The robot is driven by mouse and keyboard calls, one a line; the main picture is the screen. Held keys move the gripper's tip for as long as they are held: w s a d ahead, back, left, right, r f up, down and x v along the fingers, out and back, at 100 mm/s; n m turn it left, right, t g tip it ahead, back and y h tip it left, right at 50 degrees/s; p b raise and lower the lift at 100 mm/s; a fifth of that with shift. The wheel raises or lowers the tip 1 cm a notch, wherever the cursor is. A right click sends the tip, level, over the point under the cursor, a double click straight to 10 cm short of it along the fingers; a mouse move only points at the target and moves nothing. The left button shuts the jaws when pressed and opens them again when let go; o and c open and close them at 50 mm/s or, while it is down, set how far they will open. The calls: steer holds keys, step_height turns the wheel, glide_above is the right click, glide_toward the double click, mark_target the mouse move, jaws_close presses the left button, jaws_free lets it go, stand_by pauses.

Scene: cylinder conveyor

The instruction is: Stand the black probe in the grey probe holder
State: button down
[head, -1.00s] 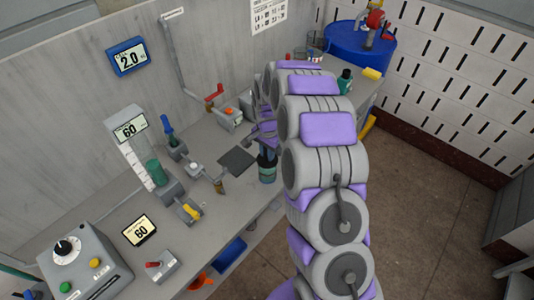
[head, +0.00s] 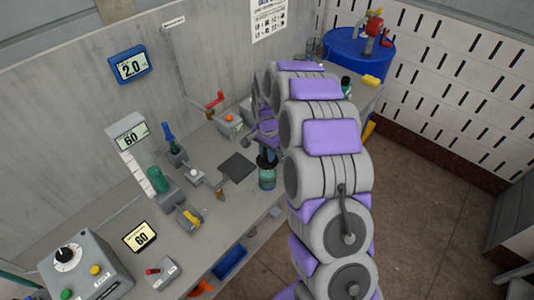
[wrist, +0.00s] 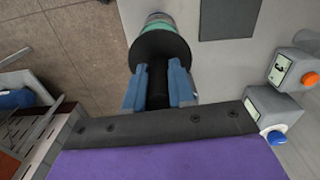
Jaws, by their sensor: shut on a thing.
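My gripper (wrist: 160,92) shows in the wrist view with its two blue fingers shut on the black probe (wrist: 157,84). The probe's wide black disc lies just beyond the fingertips. A teal-and-grey jar (wrist: 158,20) shows past the disc. In the head view, my gripper (head: 267,146) is above the bench's front edge. The disc (head: 267,161) is over the teal jar (head: 267,180). I cannot tell whether the probe's lower end is inside the jar. I cannot pick out the grey probe holder for certain among the small grey fixtures on the bench.
A dark square pad (head: 238,166) lies left of the jar. Grey fixtures with a blue handle (head: 169,134) and a yellow handle (head: 191,218) stand farther left. A control box (head: 85,262) is at front left. A blue drum (head: 357,45) stands at the back.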

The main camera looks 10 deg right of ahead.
steer(key=shift+r+p, duration=0.5)
steer(key=shift+r, duration=1.6)
